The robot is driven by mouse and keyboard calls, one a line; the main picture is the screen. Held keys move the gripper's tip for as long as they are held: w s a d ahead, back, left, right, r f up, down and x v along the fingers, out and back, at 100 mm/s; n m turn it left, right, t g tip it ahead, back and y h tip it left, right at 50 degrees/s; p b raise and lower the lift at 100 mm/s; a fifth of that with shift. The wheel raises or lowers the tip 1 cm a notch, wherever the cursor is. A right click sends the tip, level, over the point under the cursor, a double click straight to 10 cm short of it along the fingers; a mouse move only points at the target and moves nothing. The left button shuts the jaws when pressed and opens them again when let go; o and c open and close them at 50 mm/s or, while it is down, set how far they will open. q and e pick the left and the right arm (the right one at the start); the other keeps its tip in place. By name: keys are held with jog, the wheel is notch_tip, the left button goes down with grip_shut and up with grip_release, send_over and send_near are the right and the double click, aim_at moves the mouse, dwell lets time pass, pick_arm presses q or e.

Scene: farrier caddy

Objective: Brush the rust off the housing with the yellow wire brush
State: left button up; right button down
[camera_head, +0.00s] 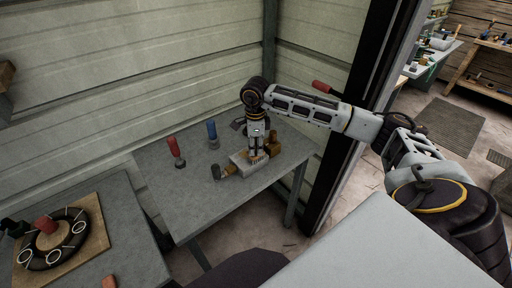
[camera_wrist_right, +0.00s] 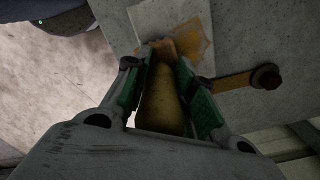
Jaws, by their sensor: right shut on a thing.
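My right gripper (camera_head: 257,155) reaches down over the far table, at a pale block that I take to be the housing (camera_head: 240,161). In the right wrist view its green-padded fingers (camera_wrist_right: 166,90) are shut on a dull yellow handle, which I take to be the yellow wire brush (camera_wrist_right: 163,102). The brush's far end is orange-brown and lies over or against the pale housing (camera_wrist_right: 150,18); whether it touches is unclear. An orange-tan rust patch (camera_wrist_right: 198,48) shows on the housing beside the brush end. My left gripper is not in view.
A red-handled tool (camera_head: 175,150) and a blue-handled tool (camera_head: 212,132) stand left of the housing. A dark-knobbed tan piece (camera_head: 218,172) sits at its left end; a brown object (camera_head: 273,145) is to the right. The table's front left (camera_head: 190,210) is clear.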

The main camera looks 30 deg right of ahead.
jog(key=shift+w, duration=0.15)
jog(key=shift+w+a+b, duration=0.15)
jog(key=shift+w+b, duration=0.15)
jog(key=shift+w, duration=0.95)
jog(key=shift+r+p, duration=0.4)
jog(key=shift+r, duration=0.4)
